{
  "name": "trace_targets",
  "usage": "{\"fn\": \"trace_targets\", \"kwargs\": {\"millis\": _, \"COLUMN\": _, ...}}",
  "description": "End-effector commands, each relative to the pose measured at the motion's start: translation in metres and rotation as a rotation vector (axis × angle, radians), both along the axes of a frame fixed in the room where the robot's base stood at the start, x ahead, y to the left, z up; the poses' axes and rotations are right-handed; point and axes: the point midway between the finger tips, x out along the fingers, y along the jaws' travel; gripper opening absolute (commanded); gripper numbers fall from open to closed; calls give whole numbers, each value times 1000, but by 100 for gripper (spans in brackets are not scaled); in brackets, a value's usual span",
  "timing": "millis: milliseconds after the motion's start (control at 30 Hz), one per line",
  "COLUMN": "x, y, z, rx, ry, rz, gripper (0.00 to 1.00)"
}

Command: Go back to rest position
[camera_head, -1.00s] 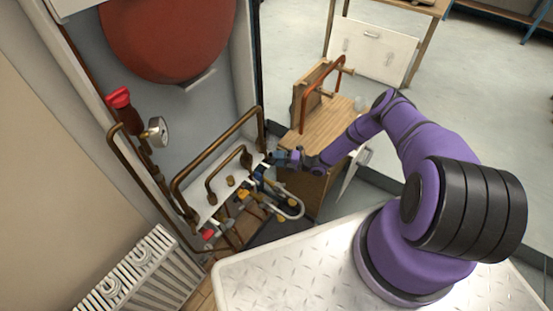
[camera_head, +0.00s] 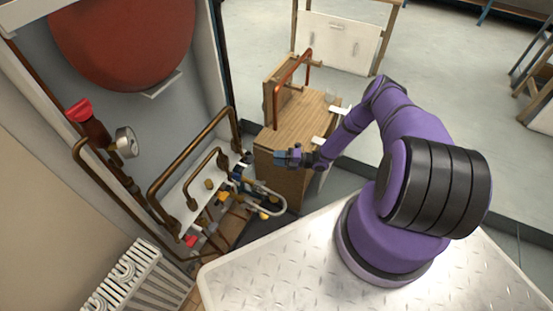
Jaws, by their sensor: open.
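My gripper (camera_head: 279,158) is at the end of my purple arm, in front of the wooden cabinet and to the right of the copper pipework. Its jaws are small and dark in this view. It is open, and I see nothing held between them. It appears apart from the pipes, with a gap to the valves at its left. My arm reaches left from its base on the white metal platform (camera_head: 290,270).
The wooden cabinet (camera_head: 292,135) carries a copper pipe frame (camera_head: 277,98). Open floor lies at upper right.

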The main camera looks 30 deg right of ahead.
Motion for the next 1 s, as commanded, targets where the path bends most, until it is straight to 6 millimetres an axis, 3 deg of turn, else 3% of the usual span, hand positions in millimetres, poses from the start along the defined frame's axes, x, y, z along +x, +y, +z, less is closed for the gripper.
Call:
{"fn": "trace_targets", "kwargs": {"millis": 300, "x": 1, "y": 0, "z": 2, "rx": -3, "ry": -4, "rz": 3, "gripper": 44}}
{"fn": "trace_targets", "kwargs": {"millis": 467, "x": 12, "y": -4, "z": 25, "rx": -61, "ry": -61, "rz": 57, "gripper": 44}}
{"fn": "trace_targets", "kwargs": {"millis": 733, "x": 38, "y": -12, "z": 112, "rx": -266, "ry": -283, "rz": 265, "gripper": 44}}
{"fn": "trace_targets", "kwargs": {"millis": 1000, "x": 52, "y": -12, "z": 204, "rx": -462, "ry": -522, "rz": 482, "gripper": 44}}
